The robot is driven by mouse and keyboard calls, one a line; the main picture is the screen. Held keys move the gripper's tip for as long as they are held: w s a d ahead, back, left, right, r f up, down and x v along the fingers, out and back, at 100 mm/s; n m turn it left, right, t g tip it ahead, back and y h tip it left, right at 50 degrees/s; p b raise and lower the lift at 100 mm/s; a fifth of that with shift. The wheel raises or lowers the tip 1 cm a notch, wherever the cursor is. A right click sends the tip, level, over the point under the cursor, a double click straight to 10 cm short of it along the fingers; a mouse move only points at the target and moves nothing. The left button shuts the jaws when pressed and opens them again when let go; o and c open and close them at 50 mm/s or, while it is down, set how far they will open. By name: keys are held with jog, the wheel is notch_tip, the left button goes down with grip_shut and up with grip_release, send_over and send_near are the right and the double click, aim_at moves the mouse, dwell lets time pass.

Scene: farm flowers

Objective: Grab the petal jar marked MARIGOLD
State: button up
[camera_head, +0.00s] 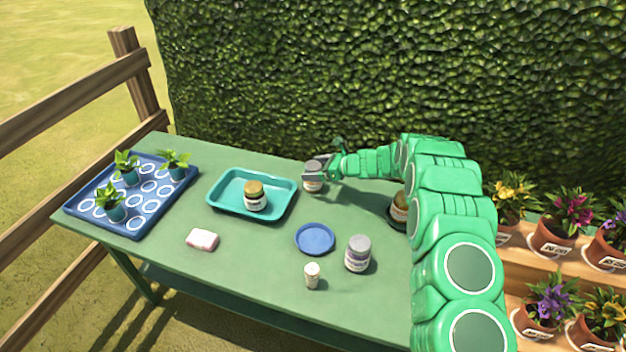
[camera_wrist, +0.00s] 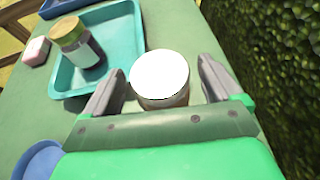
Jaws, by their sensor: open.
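My gripper (camera_head: 317,173) is open at the far edge of the table, around a jar (camera_head: 313,186) with a pale lid. In the wrist view the round white lid of this jar (camera_wrist: 160,74) lies between my two spread fingers (camera_wrist: 161,68), with a gap on each side. Another jar (camera_head: 255,197), with a gold lid, stands in the teal tray. A grey-lidded jar (camera_head: 358,254) stands near the front. A gold-lidded jar (camera_head: 400,208) is partly hidden behind my arm. The labels are too small to read, so I cannot tell which is MARIGOLD.
The teal tray (camera_head: 223,206) is left of my gripper. A blue dish (camera_head: 315,239), a small white bottle (camera_head: 312,276) and a pinkish-white block (camera_head: 202,240) lie nearer the front. A blue tray (camera_head: 137,232) holds seedlings at left. A hedge (camera_head: 350,70) rises close behind the table.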

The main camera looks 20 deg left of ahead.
jog(key=shift+x, duration=1.35)
jog(key=c, duration=1.2)
jog(key=shift+r, duration=0.15)
